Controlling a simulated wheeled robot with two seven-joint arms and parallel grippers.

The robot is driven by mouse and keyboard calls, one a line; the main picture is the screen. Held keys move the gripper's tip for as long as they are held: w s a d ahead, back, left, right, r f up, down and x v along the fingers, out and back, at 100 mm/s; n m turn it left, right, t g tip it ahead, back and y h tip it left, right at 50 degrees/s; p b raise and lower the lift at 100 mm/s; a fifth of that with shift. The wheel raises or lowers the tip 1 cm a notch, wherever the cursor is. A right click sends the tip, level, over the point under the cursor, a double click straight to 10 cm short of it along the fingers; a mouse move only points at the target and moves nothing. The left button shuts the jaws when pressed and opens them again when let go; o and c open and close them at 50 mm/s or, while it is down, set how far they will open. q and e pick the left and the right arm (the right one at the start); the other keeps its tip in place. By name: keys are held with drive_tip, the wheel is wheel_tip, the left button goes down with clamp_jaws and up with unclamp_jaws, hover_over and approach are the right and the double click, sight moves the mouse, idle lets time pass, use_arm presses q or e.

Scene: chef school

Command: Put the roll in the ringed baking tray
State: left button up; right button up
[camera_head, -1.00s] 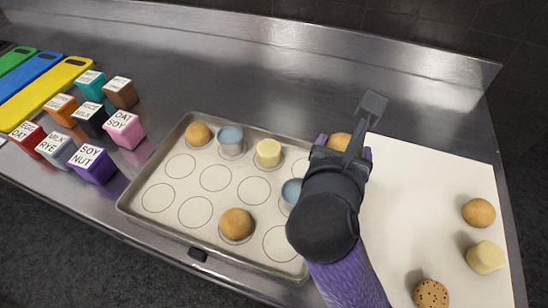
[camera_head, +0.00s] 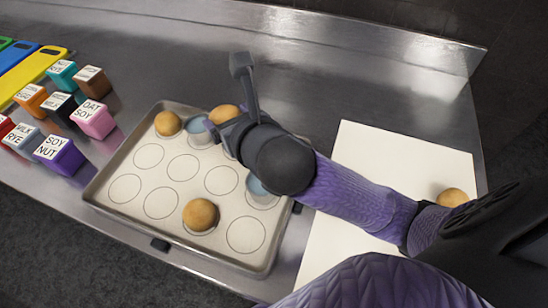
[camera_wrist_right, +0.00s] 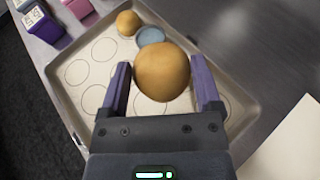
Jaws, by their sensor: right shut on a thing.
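My right gripper (camera_head: 228,125) is shut on a round brown roll (camera_head: 223,112) and holds it over the back of the ringed baking tray (camera_head: 143,172). In the right wrist view the roll (camera_wrist_right: 162,72) sits between the two purple fingers (camera_wrist_right: 163,85), with the tray (camera_wrist_right: 75,100) beneath it. The tray bears rows of printed rings. One roll (camera_head: 168,123) sits at its back left corner and another roll (camera_head: 200,214) on a front ring. A blue piece (camera_head: 198,127) is beside the back roll. Another blue piece (camera_head: 257,187) is partly hidden by my arm. My left gripper is not in view.
A white sheet (camera_head: 370,148) lies right of the tray, with a roll (camera_head: 452,197) at its right side; my arm covers part of it. Several labelled cubes, such as a purple one (camera_head: 60,155), stand left of the tray. Behind the tray the metal counter is clear.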

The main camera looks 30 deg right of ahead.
drive_tip(key=shift+w+d+f+n+y, duration=0.1)
drive_tip(key=shift+w+f+n+y, duration=0.15)
drive_tip(key=shift+f+n+y, duration=0.5)
drive_tip(key=s+d+f+n+g+y+b, duration=0.1)
drive_tip(key=s+d+n+g+y+b, duration=0.1)
drive_tip(key=d+n+y, duration=0.3)
drive_tip(key=d+g+y, duration=0.1)
drive_tip(key=d, duration=0.3)
drive_tip(key=shift+f, duration=0.3)
drive_tip(key=shift+n, duration=0.35)
